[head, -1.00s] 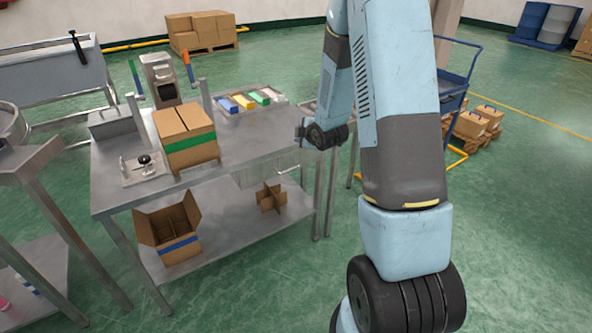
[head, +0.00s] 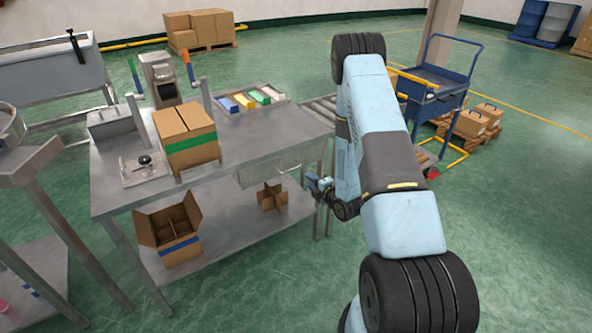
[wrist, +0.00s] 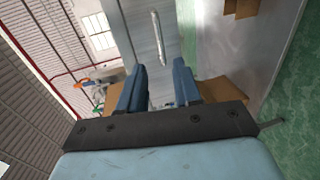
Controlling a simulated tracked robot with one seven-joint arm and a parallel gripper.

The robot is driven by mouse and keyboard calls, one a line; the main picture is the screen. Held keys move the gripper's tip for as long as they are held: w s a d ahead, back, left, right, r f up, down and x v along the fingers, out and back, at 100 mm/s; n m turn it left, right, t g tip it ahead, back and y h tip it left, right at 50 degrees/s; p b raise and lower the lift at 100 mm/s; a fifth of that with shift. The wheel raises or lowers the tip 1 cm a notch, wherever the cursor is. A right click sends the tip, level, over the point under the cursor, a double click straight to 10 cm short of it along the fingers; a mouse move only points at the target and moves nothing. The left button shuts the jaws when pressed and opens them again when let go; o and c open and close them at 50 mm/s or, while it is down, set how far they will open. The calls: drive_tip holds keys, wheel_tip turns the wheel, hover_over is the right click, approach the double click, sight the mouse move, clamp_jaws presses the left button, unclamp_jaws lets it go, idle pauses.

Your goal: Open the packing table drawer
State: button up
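The packing table (head: 260,133) has a grey metal drawer (head: 262,176) under its top at the right end. The drawer looks closed. Its bar handle (head: 290,169) sticks out from the front; the handle also shows in the wrist view (wrist: 158,38), running almost upright in the picture. My gripper (head: 316,183) is just right of the handle in the head view, partly blurred by its small size. In the wrist view my gripper (wrist: 158,72) has its two blue fingers apart with nothing between them. The handle lies beyond the fingertips, roughly in line with the gap.
On the table stand a closed carton (head: 188,140) with a green band and a tray (head: 250,102) of coloured packs. An open carton (head: 168,228) and a cardboard divider (head: 272,197) rest on the lower shelf. A blue cart (head: 440,85) stands behind my arm. Floor at right is clear.

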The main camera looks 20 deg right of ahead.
sight(293, 169)
drive_tip(key=x, duration=1.3)
drive_tip(key=shift+w+a+f, duration=0.1)
drive_tip(key=shift+w, duration=0.25)
drive_tip(key=shift+c, duration=0.5)
clamp_jaws()
drive_tip(key=shift+s, duration=0.1)
